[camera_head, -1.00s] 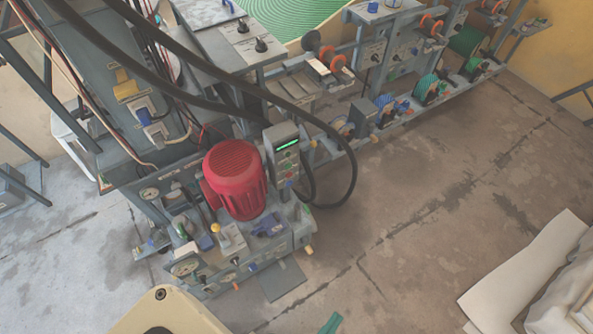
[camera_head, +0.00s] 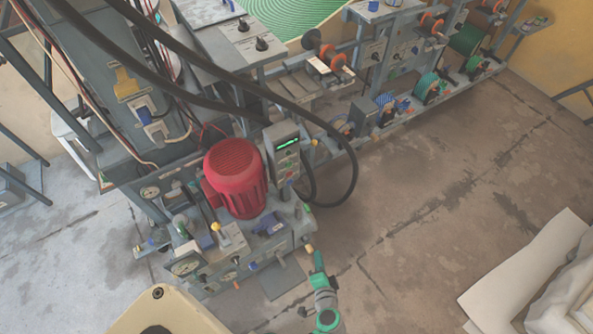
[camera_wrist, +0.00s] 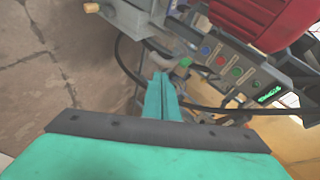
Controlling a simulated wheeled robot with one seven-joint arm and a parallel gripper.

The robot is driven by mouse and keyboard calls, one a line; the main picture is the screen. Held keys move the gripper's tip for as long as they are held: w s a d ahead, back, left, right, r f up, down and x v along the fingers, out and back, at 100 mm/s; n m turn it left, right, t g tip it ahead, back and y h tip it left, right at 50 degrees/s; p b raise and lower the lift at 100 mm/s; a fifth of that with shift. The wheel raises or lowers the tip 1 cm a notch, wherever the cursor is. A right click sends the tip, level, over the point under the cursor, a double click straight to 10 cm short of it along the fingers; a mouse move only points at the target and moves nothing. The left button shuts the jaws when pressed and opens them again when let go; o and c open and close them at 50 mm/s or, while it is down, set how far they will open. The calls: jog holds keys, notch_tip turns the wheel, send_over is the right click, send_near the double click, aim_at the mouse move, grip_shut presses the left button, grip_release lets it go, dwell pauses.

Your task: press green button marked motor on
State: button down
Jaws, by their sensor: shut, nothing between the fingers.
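The control panel (camera_head: 284,152) is a grey box with a lit green display, standing right of the red motor. The labels are too small to read. My gripper (camera_head: 316,257) is teal, shut and empty, in front of the machine's lower right corner and well below the panel in the picture. In the wrist view its closed fingertips (camera_wrist: 160,76) point left of the buttons, apart from them.
The red motor (camera_head: 235,175) stands beside the panel. A thick black cable (camera_head: 350,172) loops past the panel's right side; in the wrist view it crosses behind my fingers. A wooden-tipped handle (camera_head: 309,248) juts out close to my fingertips.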

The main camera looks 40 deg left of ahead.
jog(key=w+a+r+n+g+y, duration=0.1)
jog(key=w+a+r+g+y, duration=0.1)
jog(key=w+a+r+y, duration=0.6)
jog(key=w+a+r, duration=0.3)
jog(key=w, duration=0.2)
jog(key=shift+a+r+y, duration=0.3)
jog(key=shift+a+y, duration=0.05)
jog(key=shift+y, duration=0.05)
jog(key=shift+w, duration=0.1)
send_near(289, 163)
jog(key=x, duration=0.5)
jog(key=shift+w+a, duration=0.2)
jog(key=shift+a, duration=0.4)
jog(key=shift+w, duration=0.1)
